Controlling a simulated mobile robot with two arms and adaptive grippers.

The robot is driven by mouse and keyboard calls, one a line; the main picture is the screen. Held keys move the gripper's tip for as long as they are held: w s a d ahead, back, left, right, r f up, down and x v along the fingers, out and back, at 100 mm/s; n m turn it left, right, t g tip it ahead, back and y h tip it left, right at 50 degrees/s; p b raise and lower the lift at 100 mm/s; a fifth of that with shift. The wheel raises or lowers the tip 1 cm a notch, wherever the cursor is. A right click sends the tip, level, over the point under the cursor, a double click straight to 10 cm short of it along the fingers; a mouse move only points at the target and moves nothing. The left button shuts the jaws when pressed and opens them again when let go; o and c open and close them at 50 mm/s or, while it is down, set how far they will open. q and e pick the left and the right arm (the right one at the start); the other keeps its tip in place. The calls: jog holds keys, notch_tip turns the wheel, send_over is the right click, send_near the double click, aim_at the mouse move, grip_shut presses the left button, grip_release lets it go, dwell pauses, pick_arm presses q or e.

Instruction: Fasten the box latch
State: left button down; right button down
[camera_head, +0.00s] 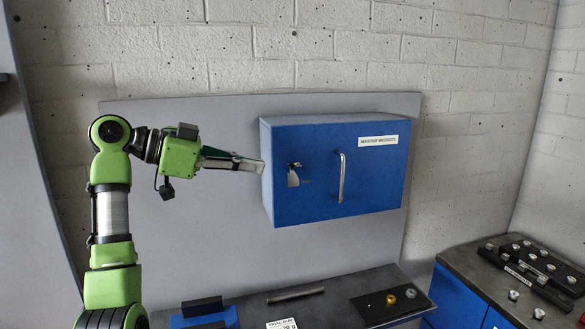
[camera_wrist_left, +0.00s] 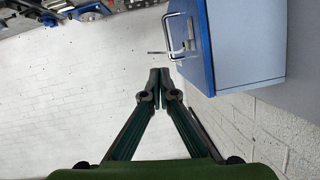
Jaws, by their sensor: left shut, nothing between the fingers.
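The blue box (camera_head: 315,205) is mounted on a grey panel on the wall, and its door looks shut. The metal latch (camera_head: 293,176) is at the left side of the door, hanging tilted. My left gripper (camera_head: 261,166) is shut and empty, its tips pointing right beside the box's left edge, a little left of the latch. In the left wrist view the shut fingertips (camera_wrist_left: 160,76) are near the box (camera_wrist_left: 245,45). I cannot tell whether the tips touch the box. My right gripper is not in view.
A metal handle (camera_head: 341,178) stands out from the door's middle, with a white label (camera_head: 378,141) above right. Below is a bench with a dark plate (camera_head: 370,308), a rod (camera_head: 296,294) and small parts. A blue cabinet (camera_head: 455,300) stands right.

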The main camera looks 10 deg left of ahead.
pick_arm(q)
jog(key=shift+m+h, duration=0.5)
jog(key=shift+m, duration=0.1)
jog(key=r, duration=0.2)
jog(key=s+r, duration=0.1)
jog(key=r, duration=0.2)
jog(key=shift+s+a, duration=0.1)
jog(key=shift+a, duration=0.1)
jog(key=shift+f, duration=0.1)
jog(key=p, duration=0.5)
send_over(301, 174)
jog(key=s+a, duration=0.1)
jog(key=s, duration=0.2)
jog(key=f, duration=0.3)
jog(key=w+f+p, duration=0.1)
jog(key=f, duration=0.1)
jog(key=f+p, duration=0.1)
jog(key=shift+w+a+f, duration=0.15)
jog(key=shift+a+f, duration=0.05)
jog(key=shift+a, duration=0.1)
jog(key=shift+d, duration=0.1)
